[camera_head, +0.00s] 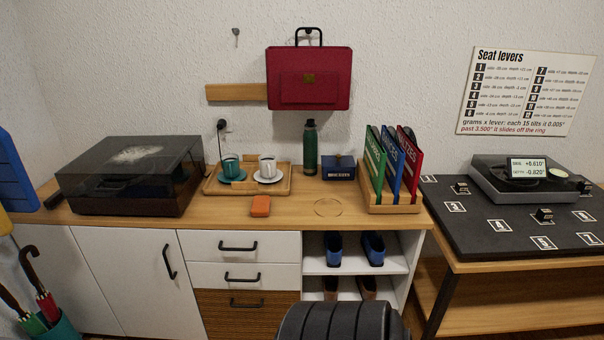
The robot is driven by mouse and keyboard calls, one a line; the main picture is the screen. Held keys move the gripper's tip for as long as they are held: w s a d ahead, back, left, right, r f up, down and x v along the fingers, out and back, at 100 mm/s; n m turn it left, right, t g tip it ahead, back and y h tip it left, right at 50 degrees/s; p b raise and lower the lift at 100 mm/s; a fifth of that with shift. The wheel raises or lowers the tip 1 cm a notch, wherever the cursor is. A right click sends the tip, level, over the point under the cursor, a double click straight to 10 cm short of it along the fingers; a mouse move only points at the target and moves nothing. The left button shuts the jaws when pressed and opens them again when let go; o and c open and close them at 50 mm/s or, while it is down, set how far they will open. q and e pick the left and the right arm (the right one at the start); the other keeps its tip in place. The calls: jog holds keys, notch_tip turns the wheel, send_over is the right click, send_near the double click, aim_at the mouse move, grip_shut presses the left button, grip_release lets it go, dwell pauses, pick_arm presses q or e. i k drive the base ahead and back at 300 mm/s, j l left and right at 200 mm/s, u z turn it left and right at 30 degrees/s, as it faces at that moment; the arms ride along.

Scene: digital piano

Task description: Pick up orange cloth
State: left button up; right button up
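The orange cloth (260,206) is a small folded block. It lies flat on the wooden top of the cabinet (200,222), near its front edge, just in front of the wooden tray (214,187). Nothing covers it and nothing touches it from above. Neither my left nor my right gripper shows in the head view. A dark rounded part of my own body fills the bottom edge right of centre.
Two cups, teal (231,169) and white (267,170), stand on saucers on the tray. A dust-covered turntable (135,170) is left, a green bottle (310,148) and blue box (338,168) behind right, upright books (392,165) further right. Bare wood lies beside the cloth.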

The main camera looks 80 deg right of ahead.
aim_at(260, 205)
jog(key=z, duration=2.15)
jog(key=i, duration=0.2)
jog(key=j+u, duration=0.05)
